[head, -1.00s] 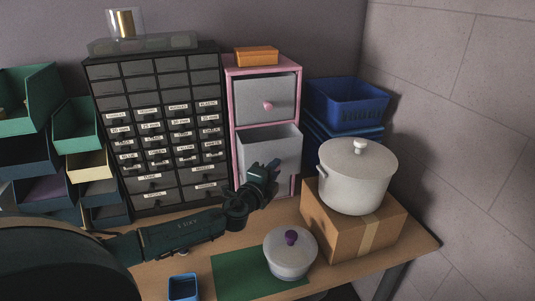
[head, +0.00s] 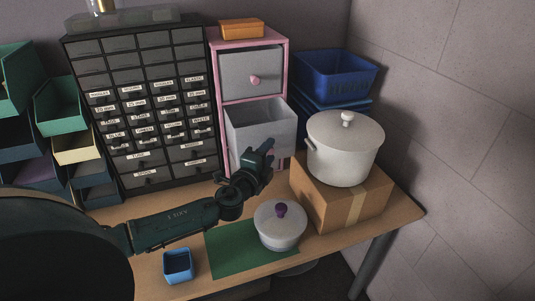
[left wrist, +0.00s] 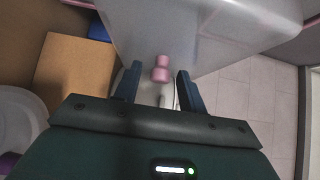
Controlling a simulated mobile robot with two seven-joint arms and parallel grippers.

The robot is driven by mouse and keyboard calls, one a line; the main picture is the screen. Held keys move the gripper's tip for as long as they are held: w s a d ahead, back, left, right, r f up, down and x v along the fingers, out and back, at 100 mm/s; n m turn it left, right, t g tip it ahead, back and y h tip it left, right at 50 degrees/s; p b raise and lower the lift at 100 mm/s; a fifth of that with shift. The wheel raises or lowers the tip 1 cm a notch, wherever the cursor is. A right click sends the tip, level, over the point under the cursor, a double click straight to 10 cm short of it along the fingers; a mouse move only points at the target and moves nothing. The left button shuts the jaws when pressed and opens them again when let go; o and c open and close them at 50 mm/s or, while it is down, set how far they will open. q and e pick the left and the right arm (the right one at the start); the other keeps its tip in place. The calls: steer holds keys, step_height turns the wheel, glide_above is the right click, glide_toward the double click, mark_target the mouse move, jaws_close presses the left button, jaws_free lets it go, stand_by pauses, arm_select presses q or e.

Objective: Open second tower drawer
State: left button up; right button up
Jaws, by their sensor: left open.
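The pink-framed tower (head: 214,100) stands at the back of the table with two grey drawers. Its upper drawer (head: 240,75) is shut and has a pink knob (head: 255,79). Its second drawer (head: 246,128) below is pulled out, with its open top showing. My left gripper (head: 268,148) is at the front of this second drawer, open. In the left wrist view the drawer's pink knob (left wrist: 161,70) lies between the spread fingers of my left gripper (left wrist: 157,82). In the head view the gripper hides the knob.
A white lidded pot (head: 345,150) on a cardboard box (head: 340,204) stands close to the right. A smaller lidded pot (head: 280,228) is on the green mat (head: 228,254) in front. A black drawer cabinet (head: 140,110) stands left. Blue baskets (head: 335,76) are behind the pot.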

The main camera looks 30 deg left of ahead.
arm_select(q)
steer(key=s+d+b, duration=0.1)
steer(key=s+b, duration=0.1)
steer(key=s, duration=1.1)
arm_select(e)
steer(key=shift+a+f, duration=0.2)
steer(key=shift+f, duration=0.15)
arm_select(q)
steer(key=s+d+f+n+g+h+p, duration=0.5)
steer(key=s+d+f+n+g, duration=0.2)
steer(key=s+d+f+n, duration=0.7)
steer(key=d+f, duration=0.1)
steer(key=d, duration=0.1)
steer(key=shift+s+d, duration=0.3)
steer(key=shift+s, duration=0.05)
arm_select(e)
steer(key=shift+s+d+r+h, duration=0.25)
steer(key=shift+d+r, duration=0.25)
steer(key=shift+d, duration=0.3)
steer(key=shift+w+r, duration=0.1)
